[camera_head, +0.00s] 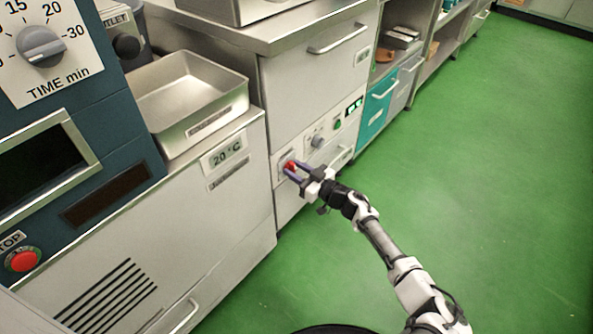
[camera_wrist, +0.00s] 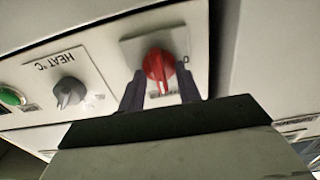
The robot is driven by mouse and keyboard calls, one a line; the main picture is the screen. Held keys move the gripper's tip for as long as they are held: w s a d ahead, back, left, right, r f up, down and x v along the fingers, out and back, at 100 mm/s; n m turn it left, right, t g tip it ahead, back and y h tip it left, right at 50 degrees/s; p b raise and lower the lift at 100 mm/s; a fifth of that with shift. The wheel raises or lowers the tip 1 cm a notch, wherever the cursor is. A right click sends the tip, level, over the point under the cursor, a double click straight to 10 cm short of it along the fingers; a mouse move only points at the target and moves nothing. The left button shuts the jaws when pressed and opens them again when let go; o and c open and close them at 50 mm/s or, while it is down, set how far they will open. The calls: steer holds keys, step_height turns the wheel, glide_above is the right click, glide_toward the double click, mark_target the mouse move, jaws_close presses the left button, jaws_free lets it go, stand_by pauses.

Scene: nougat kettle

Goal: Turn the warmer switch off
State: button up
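The red warmer switch (camera_head: 290,165) is a rotary knob on a pale plate on the front panel of the steel cabinet. In the wrist view the red knob (camera_wrist: 158,66) is seen close up, with its grip ridge pointing mostly down in the picture. My gripper (camera_head: 295,172) is at the panel in front of the knob. In the wrist view the two dark fingers of my gripper (camera_wrist: 160,82) stand on either side of the knob, with a narrow gap showing at each side. The switch's plate lettering is mostly hidden.
A grey HEAT knob (camera_wrist: 69,92) and a green button (camera_wrist: 11,97) sit on the same panel; the head view shows the grey knob (camera_head: 317,141) and a lit green display (camera_head: 354,106). A steel tray (camera_head: 190,95) stands to the left. The green floor (camera_head: 480,170) is clear.

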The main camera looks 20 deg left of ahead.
jaws_close()
steer(key=n+p, duration=0.1)
steer(key=n, duration=0.3)
steer(key=shift+s+n, duration=0.1)
steer(key=shift+n, duration=0.3)
steer(key=n, duration=0.4)
steer(key=shift+s+f, duration=0.1)
steer(key=n, duration=0.5)
steer(key=shift+f+b, duration=0.1)
steer(key=shift+b, duration=0.2)
steer(key=shift+a+f+n+b, duration=0.1)
steer(key=shift+n+b, duration=0.45)
steer(key=shift+n, duration=1.55)
steer(key=shift+s, duration=0.1)
